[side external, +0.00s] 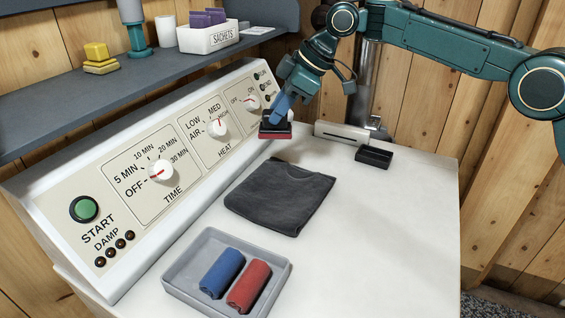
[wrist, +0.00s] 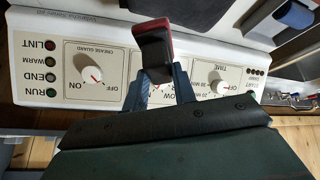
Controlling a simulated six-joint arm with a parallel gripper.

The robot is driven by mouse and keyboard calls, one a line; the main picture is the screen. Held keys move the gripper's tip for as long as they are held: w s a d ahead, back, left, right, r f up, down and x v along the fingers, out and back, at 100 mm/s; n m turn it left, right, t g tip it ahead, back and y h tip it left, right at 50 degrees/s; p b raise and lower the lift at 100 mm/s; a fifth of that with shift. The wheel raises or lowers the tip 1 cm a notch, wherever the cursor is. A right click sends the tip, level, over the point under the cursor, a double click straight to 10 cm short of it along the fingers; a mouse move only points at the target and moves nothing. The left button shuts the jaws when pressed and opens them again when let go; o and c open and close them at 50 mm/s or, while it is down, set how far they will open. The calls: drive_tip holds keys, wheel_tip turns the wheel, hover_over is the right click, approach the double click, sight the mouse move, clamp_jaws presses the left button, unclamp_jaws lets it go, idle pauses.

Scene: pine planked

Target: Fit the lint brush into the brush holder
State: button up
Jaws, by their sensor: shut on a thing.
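The lint brush (side external: 274,134), dark with a red edge, is gripped in my gripper (side external: 281,110) beside the right end of the control panel. It also shows in the wrist view (wrist: 153,45) between the blue fingertips (wrist: 160,90), reaching out past them. My gripper is shut on it. The brush is near the white top's back edge; I cannot tell whether it touches the surface. A small black open-topped box, which looks like the brush holder (side external: 374,158), stands to the right on the white top, apart from the brush and empty as far as I can see.
A white slotted block (side external: 340,134) stands just behind the black holder. A folded dark cloth (side external: 280,194) lies mid-table. A grey tray (side external: 180,270) holds a blue and a red roll. The sloped control panel (side external: 125,190) with knobs borders the left. The right of the top is clear.

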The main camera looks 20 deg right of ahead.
drive_tip(key=d+r+m, duration=0.3)
drive_tip(key=d+r, duration=0.1)
drive_tip(key=d, duration=0.9)
drive_tip(key=d+r+m+t+h, duration=0.1)
drive_tip(key=d+r+m, duration=0.2)
drive_tip(key=d, duration=1)
drive_tip(key=shift+s+d+r+t, duration=0.25)
drive_tip(key=shift+d+r+t, duration=0.1)
drive_tip(key=shift+r, duration=0.45)
hover_over(374, 156)
drive_tip(key=s, duration=0.1)
drive_tip(key=f, duration=2)
drive_tip(key=shift+s, duration=0.2)
drive_tip(key=shift+f, duration=0.1)
drive_tip(key=o, duration=0.9)
